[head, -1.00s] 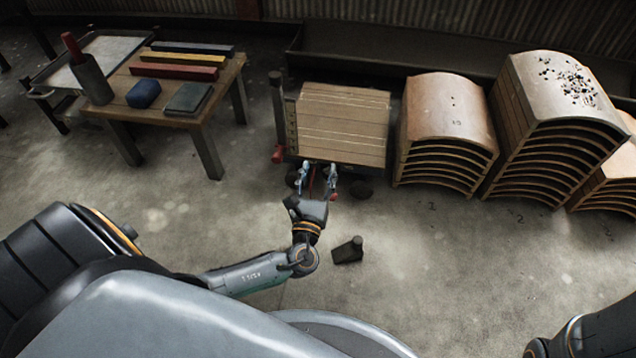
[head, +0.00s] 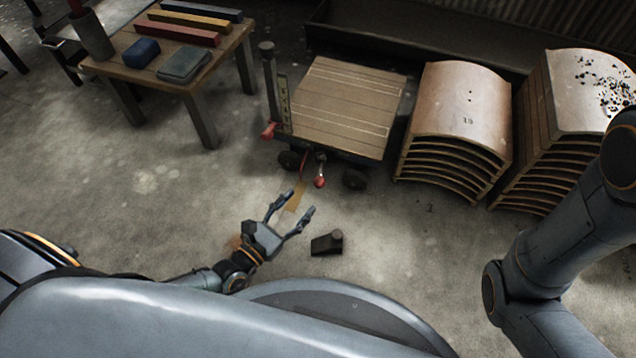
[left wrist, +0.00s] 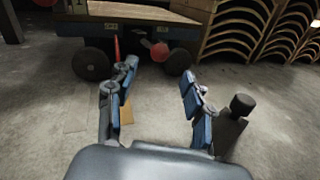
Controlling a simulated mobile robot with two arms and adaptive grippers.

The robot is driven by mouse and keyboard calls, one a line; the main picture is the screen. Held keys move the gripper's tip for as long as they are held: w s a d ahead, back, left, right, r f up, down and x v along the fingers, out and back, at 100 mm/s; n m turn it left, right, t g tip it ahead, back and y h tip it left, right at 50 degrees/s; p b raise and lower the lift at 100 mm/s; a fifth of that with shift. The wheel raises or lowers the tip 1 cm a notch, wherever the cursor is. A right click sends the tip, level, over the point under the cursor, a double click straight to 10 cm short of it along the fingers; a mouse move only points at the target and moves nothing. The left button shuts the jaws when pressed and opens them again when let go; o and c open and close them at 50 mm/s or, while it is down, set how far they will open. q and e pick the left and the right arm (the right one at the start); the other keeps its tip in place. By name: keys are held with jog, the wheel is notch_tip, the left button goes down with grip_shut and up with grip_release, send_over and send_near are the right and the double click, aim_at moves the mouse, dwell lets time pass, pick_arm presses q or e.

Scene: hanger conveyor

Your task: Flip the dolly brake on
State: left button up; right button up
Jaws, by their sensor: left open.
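The dolly (head: 350,95), with a flat wooden deck on dark wheels, stands beyond my left gripper. A red-knobbed lever (head: 320,182) hangs low at its near edge, between the wheels; a thin red bar (head: 303,166) shows just left of it. In the left wrist view the red knob (left wrist: 159,50) and the red bar (left wrist: 117,47) show ahead of the fingers. Which of these is the brake I cannot tell for sure. My left gripper (head: 301,201) is open and empty, short of the dolly and not touching it. My right gripper is out of frame.
A dark wedge with a knob (head: 326,243) lies on the floor beside my left gripper. Stacks of curved wooden panels (head: 462,105) stand right of the dolly. A wooden table (head: 210,85) with coloured bars is at upper left. The floor between is clear.

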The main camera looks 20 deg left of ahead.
aim_at(317, 186)
pick_arm(q)
jog(key=b+x, duration=0.3)
jog(key=x, duration=0.5)
jog(key=shift+f, duration=0.2)
jog(key=shift+w+d+r, duration=0.15)
jog(key=shift+w+d, duration=0.05)
jog(key=shift+w, duration=0.3)
